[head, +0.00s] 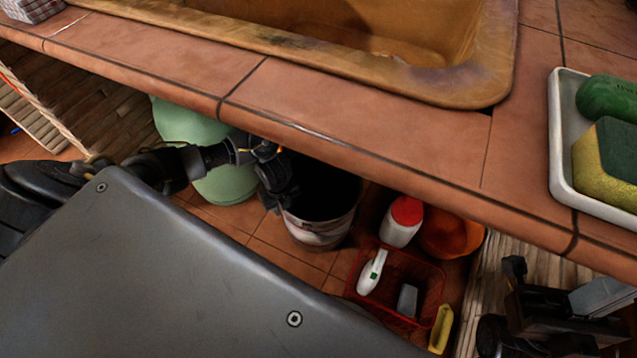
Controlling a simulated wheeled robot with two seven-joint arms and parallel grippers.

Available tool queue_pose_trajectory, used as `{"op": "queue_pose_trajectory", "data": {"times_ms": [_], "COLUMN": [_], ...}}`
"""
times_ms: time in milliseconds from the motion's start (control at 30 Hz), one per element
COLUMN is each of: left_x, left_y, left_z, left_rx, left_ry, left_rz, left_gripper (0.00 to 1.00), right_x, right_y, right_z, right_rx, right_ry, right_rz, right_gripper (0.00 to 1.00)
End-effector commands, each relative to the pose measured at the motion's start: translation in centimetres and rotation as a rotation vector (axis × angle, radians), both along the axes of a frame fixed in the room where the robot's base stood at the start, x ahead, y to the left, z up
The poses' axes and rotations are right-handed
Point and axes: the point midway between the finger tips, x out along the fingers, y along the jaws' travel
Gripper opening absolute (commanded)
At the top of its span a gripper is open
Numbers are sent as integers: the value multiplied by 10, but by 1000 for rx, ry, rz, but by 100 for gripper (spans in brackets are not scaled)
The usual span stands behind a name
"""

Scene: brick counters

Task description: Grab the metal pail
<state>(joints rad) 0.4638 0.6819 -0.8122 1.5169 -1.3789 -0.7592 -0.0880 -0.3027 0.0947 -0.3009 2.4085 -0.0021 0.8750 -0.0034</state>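The metal pail (319,233) stands on the tiled floor under the counter. Its inside is dark, its outer wall is pale and shiny, and the counter edge hides part of its far side. My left gripper (276,203) reaches in from the left under the counter and is at the pail's left rim. It overlaps the rim in the picture; I cannot tell whether its fingers are closed on it. My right arm's end (530,305) is at the lower right, far from the pail, and its finger state is unclear.
The tiled counter (360,150) with a sink overhangs the pail. A green rounded container (222,183) is left of it. A red basket (395,305), a red-capped white bottle (401,225) and an orange object (452,235) are to its right. A sponge tray (562,165) sits on the counter.

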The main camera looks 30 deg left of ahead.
Motion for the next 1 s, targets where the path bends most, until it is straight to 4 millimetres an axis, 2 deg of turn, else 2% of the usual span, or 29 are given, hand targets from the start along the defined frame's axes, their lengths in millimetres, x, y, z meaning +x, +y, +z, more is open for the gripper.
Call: {"op": "queue_pose_trajectory", "data": {"times_ms": [67, 300, 1000], "left_x": [0, 0, -2], "left_y": [0, 0, 1], "left_z": [0, 1, -1], "left_rx": [0, 0, 3], "left_ry": [0, 0, 5], "left_rz": [0, 0, -2], "left_gripper": [31, 0, 0], "right_x": [0, 0, 0], "right_y": [0, 0, 0], "right_z": [0, 0, 0], "right_rx": [0, 0, 0], "right_ry": [1, 2, 2], "right_rz": [0, 1, 1], "right_gripper": [0, 0, 0]}}
